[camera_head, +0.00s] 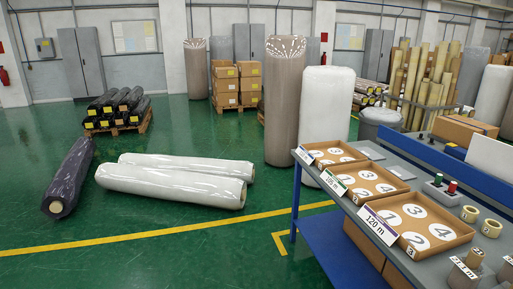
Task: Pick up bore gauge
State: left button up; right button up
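I cannot make out a bore gauge for certain in the head view. The workbench (408,153) stands at the right with a grey top and a blue frame. Small items lie on its right part, among them a grey box (440,194) with a green and a red knob, and several tan rings (469,213). Neither of my grippers is in view.
Three cardboard trays with numbered white discs line the bench's left edge, the nearest (416,225) labelled 120 m. White wrapped rolls (172,184) and a dark roll (70,176) lie on the green floor. Tall upright rolls (284,105) stand behind. Floor at front left is clear.

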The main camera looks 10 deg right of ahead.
aim_at(437, 184)
jog(key=i+l+z, duration=0.2)
jog(key=i, duration=0.45)
jog(key=i+z, duration=0.2)
jog(key=i, duration=0.45)
jog(key=i+j+z, duration=0.2)
jog(key=i, duration=0.4)
jog(key=i+j+z, duration=0.2)
jog(key=i, duration=0.45)
jog(key=i+z, duration=0.1)
jog(key=z, duration=0.35)
jog(key=i+z, duration=0.15)
jog(key=z, duration=0.35)
jog(key=i+j+z, duration=0.1)
jog(key=z, duration=0.35)
jog(key=j+z, duration=0.1)
jog(key=z, duration=0.35)
jog(key=i+j+z, duration=0.15)
jog(key=z, duration=0.3)
jog(key=i+l+z, duration=0.15)
jog(key=z, duration=0.2)
jog(key=i+z, duration=0.15)
jog(key=z, duration=0.25)
jog(key=i+l+z, duration=0.1)
jog(key=z, duration=0.25)
jog(key=i, duration=0.05)
